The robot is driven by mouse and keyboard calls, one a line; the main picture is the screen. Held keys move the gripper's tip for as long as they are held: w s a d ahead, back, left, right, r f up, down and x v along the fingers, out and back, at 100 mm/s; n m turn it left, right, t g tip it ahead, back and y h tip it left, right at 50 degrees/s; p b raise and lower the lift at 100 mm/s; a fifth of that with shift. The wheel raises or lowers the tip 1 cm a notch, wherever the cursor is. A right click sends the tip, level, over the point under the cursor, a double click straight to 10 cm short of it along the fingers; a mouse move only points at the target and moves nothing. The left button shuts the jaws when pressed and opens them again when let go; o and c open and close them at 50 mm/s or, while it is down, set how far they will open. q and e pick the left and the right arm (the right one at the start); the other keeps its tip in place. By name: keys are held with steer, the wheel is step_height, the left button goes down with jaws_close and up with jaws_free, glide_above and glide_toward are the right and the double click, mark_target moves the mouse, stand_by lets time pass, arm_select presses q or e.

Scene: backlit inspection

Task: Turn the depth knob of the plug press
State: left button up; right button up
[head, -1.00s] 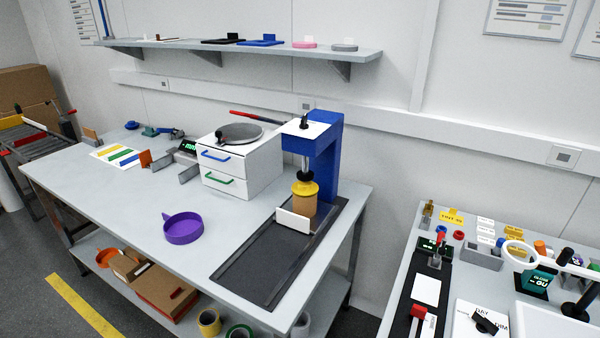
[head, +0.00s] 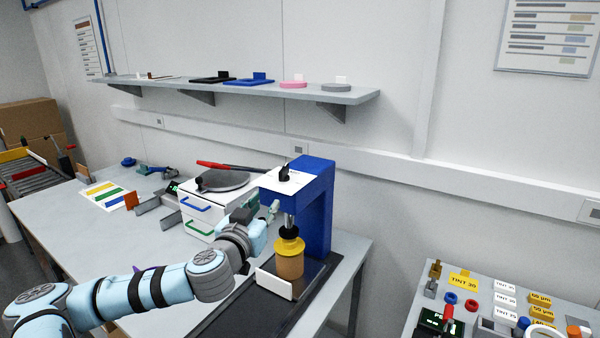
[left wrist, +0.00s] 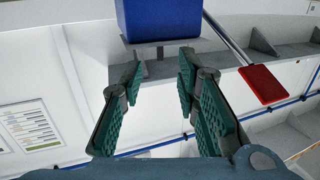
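The plug press (head: 318,205) is a blue column with an overhanging head and a white top plate. A black depth knob (head: 284,174) stands on that plate. Under the head, a yellow collar (head: 289,246) sits on a tan cylinder (head: 289,268). My left gripper (head: 273,210) is beside the front left of the press head, lower than the knob and apart from it. In the left wrist view, its green fingers (left wrist: 161,62) are spread with nothing between them, and the blue press head (left wrist: 160,20) lies beyond the tips. The knob is not visible there. My right gripper is out of view.
A wall shelf (head: 350,95) hangs above.

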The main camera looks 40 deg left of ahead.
mark_target(280, 173)
arm_select(q)
steer(key=shift+t, duration=0.3)
steer(key=p+x, duration=0.1)
steer(key=x, duration=0.4)
steer(key=r+p+x, duration=0.1)
steer(key=x, duration=0.3)
steer(key=r+p+x, duration=0.1)
steer(key=x, duration=0.4)
steer(key=shift+w+r, duration=0.2)
steer(key=shift+w, duration=0.1)
steer(key=shift+s+a+r, duration=0.1)
steer(key=shift+s, duration=0.15)
steer(key=shift+w, duration=0.1)
jaws_close()
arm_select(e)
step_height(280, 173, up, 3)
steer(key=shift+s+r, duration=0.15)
